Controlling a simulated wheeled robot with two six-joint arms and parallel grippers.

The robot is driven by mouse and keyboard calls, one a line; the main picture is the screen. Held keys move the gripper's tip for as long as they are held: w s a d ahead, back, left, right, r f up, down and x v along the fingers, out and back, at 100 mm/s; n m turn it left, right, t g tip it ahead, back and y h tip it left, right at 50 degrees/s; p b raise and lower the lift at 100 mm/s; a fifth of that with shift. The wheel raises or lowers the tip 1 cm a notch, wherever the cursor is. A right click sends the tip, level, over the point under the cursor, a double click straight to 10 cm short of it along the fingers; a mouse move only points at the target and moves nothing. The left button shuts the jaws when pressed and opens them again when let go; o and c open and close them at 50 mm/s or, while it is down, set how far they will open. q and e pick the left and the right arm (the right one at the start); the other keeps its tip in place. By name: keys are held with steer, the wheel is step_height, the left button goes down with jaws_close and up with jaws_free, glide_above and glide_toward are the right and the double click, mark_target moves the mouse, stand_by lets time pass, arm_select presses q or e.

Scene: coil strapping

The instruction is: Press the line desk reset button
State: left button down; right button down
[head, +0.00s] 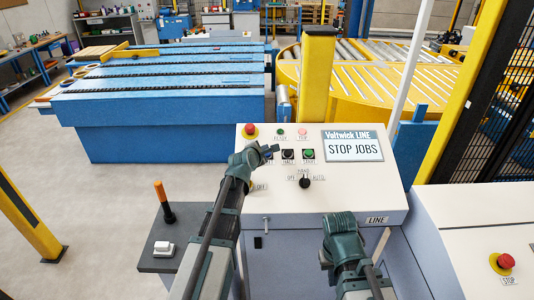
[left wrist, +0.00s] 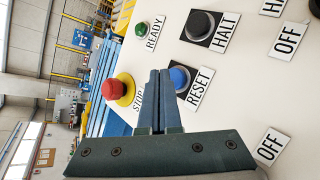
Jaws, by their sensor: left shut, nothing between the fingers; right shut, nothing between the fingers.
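The blue RESET button (left wrist: 180,77) shows in the left wrist view beside its RESET label (left wrist: 199,89), just right of my left fingertips and partly covered by them. In the head view my left gripper (head: 271,149) hides it on the sloped white line desk (head: 355,199). My left gripper (left wrist: 159,75) is shut and empty, with its fingertips close over the panel at the button's edge. I cannot tell whether they touch it. My right gripper (head: 340,228) is low at the desk's front, shut and empty; its fingertips are hard to make out.
A red STOP button (left wrist: 115,89) lies left of the left fingertips. The black HALT button (head: 288,154) and green START button (head: 308,154) are close on the right. A selector knob (head: 305,182) sits below, and a screen (head: 353,146) reads STOP JOBS.

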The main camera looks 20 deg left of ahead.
arm_select(q)
steer(key=shift+f, duration=0.1)
stand_by(0.7)
steer(key=shift+w+f+b, duration=0.15)
steer(key=shift+f+b, duration=0.15)
steer(key=shift+b, duration=0.1)
steer(key=shift+w+a+f+b, duration=0.1)
steer(key=shift+w+f+b, duration=0.05)
steer(key=shift+f+b, duration=0.35)
stand_by(0.7)
steer(key=shift+r, duration=0.1)
steer(key=shift+s+r+p, duration=0.3)
steer(key=shift+r+p, duration=0.5)
steer(key=shift+p, duration=0.1)
steer(key=r+p, duration=0.1)
steer(key=s+r+p, duration=0.1)
steer(key=r+p, duration=0.2)
steer(key=shift+s+d+r+p, duration=0.35)
steer(key=shift+s, duration=0.05)
steer(key=shift+f, duration=0.1)
